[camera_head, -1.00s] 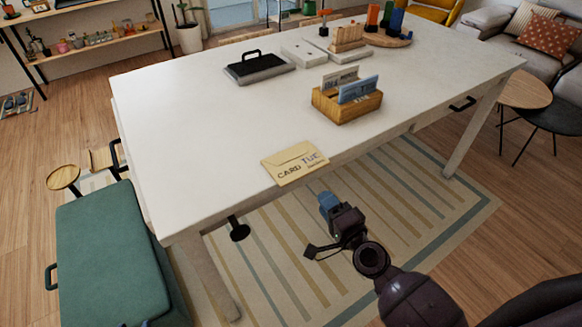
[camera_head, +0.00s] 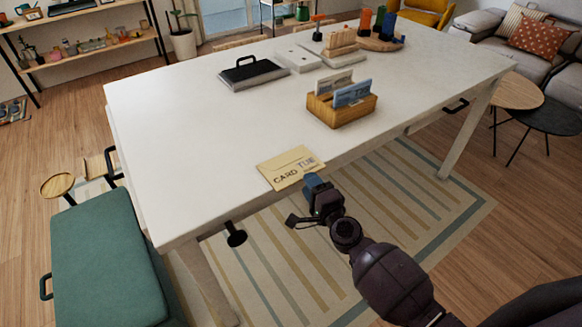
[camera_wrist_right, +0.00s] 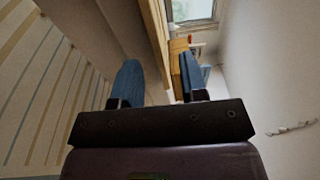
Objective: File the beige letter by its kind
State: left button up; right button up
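The beige letter (camera_head: 291,167), marked "CARD TUE", lies flat at the near edge of the white table (camera_head: 190,130). The wooden letter holder (camera_head: 343,112) stands behind it to the right, with upright pale and blue cards in it. My right gripper (camera_head: 311,183) is at the letter's near right corner; the head view does not show clearly whether it touches. In the right wrist view its two blue fingers (camera_wrist_right: 161,84) are apart, with a tan strip (camera_wrist_right: 154,40) between them, probably the letter seen edge-on. My left gripper is out of view.
A dark tray with a handle (camera_head: 252,73), white boxes (camera_head: 295,57) and a wooden rack (camera_head: 341,42) stand at the back of the table. A green bench (camera_head: 105,260) is at the lower left. The table's left and middle are clear.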

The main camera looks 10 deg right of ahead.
aim_at(291, 167)
jog(key=x, duration=0.2)
jog(key=shift+w+f, duration=0.1)
jog(key=shift+w, duration=0.2)
grip_shut()
